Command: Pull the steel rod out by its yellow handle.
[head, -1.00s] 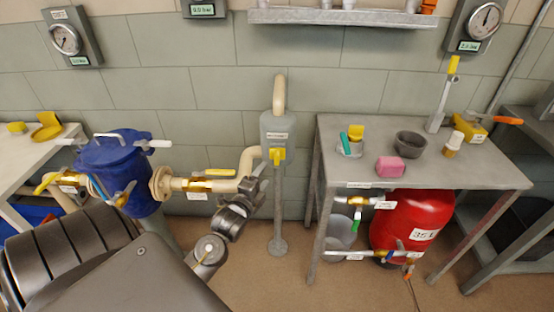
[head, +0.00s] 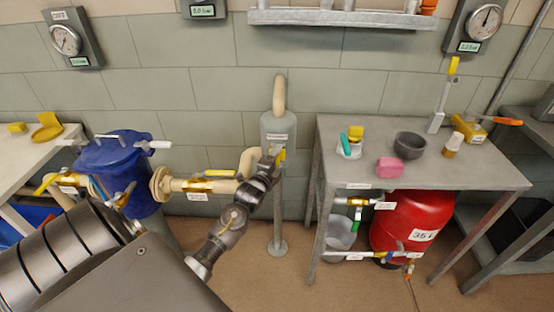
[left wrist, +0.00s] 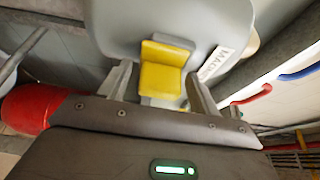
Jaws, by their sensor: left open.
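The yellow handle (head: 282,155) sits on the front of a grey upright cylinder (head: 278,128) on a floor post. In the left wrist view, the yellow handle (left wrist: 163,78) is a blocky piece against the cylinder's grey face (left wrist: 120,25). My left gripper (head: 272,157) is open in front of the handle and partly covers it in the head view. In the left wrist view, my left gripper (left wrist: 158,72) has one finger on each side of the handle, with gaps showing. I cannot make out the steel rod. My right gripper is not in view.
A beige pipe (head: 220,186) with a yellow-levered valve runs left to a blue tank (head: 118,175). A grey table (head: 465,172) stands right, holding a pink block (head: 391,168) and a dark bowl (head: 410,145). A red tank (head: 400,225) is beneath it. Open floor lies in front.

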